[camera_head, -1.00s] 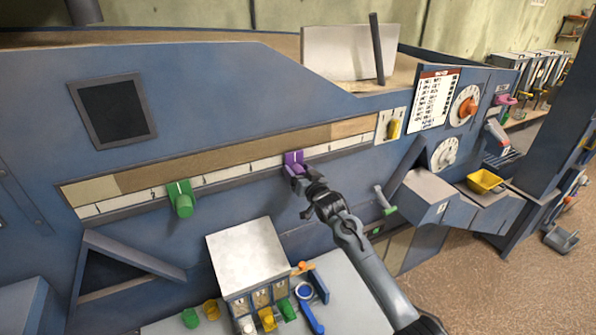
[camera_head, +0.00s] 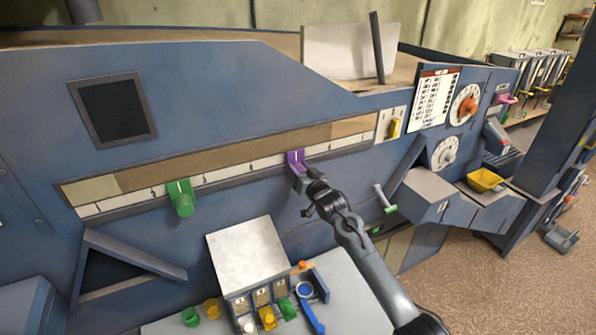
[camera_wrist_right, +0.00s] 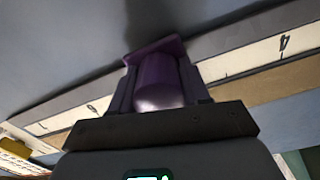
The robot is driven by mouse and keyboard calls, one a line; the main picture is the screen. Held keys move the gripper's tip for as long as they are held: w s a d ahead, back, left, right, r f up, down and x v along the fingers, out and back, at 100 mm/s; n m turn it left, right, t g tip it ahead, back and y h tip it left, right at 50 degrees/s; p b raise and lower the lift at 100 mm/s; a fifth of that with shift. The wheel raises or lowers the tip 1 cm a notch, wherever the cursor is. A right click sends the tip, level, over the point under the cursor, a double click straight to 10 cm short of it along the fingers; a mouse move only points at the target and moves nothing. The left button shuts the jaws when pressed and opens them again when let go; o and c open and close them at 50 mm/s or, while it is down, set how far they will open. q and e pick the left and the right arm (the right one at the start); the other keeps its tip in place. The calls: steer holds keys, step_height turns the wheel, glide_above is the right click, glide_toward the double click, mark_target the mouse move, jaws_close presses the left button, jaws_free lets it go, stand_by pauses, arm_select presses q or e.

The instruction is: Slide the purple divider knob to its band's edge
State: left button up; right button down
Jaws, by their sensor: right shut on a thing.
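The purple divider knob (camera_head: 295,158) sits on the white numbered scale strip (camera_head: 240,172) of the blue machine, right of the green knob (camera_head: 181,198). My right gripper (camera_head: 306,180) reaches it from below right and is shut on it. In the right wrist view the purple knob (camera_wrist_right: 158,82) lies between the two fingers (camera_wrist_right: 160,95). Above the scale runs a band in light, brown and light sections (camera_head: 210,158). The purple knob is under the brown section, left of the light right-hand section (camera_head: 352,127). My left gripper is not in view.
A yellow switch (camera_head: 395,127) is at the scale's right end. A white-topped box (camera_head: 245,252) with small coloured scoops is below. The scale right of the purple knob is clear.

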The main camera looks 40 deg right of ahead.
steer(key=s+d, duration=0.1)
steer(key=d, duration=0.3)
steer(key=d+b, duration=0.1)
steer(key=d, duration=0.4)
steer(key=s+d, duration=0.1)
steer(key=d, duration=0.3)
steer(key=shift+s+d+b, duration=0.25)
steer(key=shift+s+b, duration=0.05)
steer(key=shift+s, duration=0.05)
steer(key=shift+r, duration=0.1)
steer(key=c, duration=0.6)
jaws_free()
steer(key=shift+s+a, duration=0.25)
steer(key=shift+s, duration=0.55)
steer(key=b, duration=0.2)
glide_toward(329, 154)
steer(key=shift+s+a, duration=0.2)
steer(key=shift+s, duration=0.95)
steer(key=shift+s+a, duration=0.2)
steer(key=shift+s, duration=1)
